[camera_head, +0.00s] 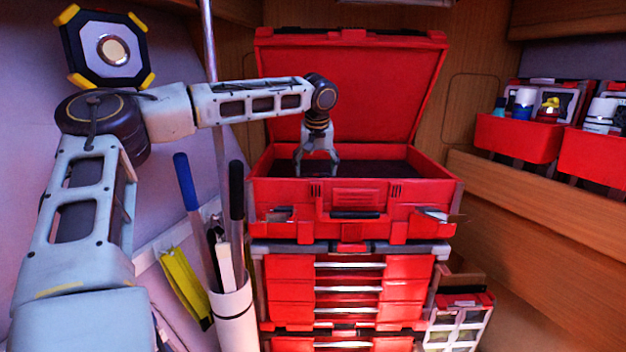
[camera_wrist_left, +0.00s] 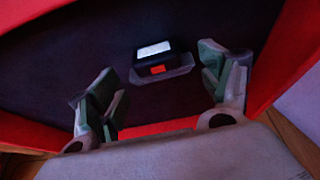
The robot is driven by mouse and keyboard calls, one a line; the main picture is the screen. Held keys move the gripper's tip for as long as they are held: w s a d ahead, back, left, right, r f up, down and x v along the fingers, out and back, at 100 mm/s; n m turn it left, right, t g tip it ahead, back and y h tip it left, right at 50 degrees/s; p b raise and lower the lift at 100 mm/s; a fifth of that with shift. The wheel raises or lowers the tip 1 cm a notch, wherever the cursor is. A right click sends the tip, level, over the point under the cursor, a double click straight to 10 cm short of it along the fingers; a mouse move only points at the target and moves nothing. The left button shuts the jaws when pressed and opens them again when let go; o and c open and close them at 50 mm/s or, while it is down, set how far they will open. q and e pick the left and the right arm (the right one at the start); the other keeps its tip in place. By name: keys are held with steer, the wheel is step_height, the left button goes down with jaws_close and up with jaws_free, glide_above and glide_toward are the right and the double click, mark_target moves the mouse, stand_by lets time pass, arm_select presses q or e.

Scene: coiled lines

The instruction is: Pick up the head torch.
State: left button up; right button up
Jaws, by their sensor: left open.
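The head torch (camera_wrist_left: 154,64) shows in the left wrist view as a small black block with a white panel and a red-orange patch. It lies on the dark floor of the open red toolbox (camera_head: 290,194). In the head view I cannot make it out inside the box. My left gripper (camera_head: 318,165) points down into the toolbox from above. In the left wrist view the two fingers of this gripper (camera_wrist_left: 163,88) are spread wide and empty, with the torch showing between and slightly beyond their tips. My right gripper is in neither view.
The raised red lid (camera_head: 350,85) stands behind the toolbox. The toolbox sits on red drawers (camera_head: 347,290). A white tube (camera_head: 233,310) with long-handled tools stands left of it. Red bins (camera_head: 515,138) with bottles sit on the right shelf. The toolbox walls surround the gripper.

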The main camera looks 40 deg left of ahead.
arm_select(q)
steer(key=shift+x, duration=1)
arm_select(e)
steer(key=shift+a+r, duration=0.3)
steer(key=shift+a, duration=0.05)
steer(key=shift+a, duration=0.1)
arm_select(q)
steer(key=shift+c, duration=0.3)
steer(key=c, duration=1.1)
steer(key=shift+o, duration=0.2)
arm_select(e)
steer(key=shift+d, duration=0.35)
arm_select(q)
steer(key=shift+r, duration=0.15)
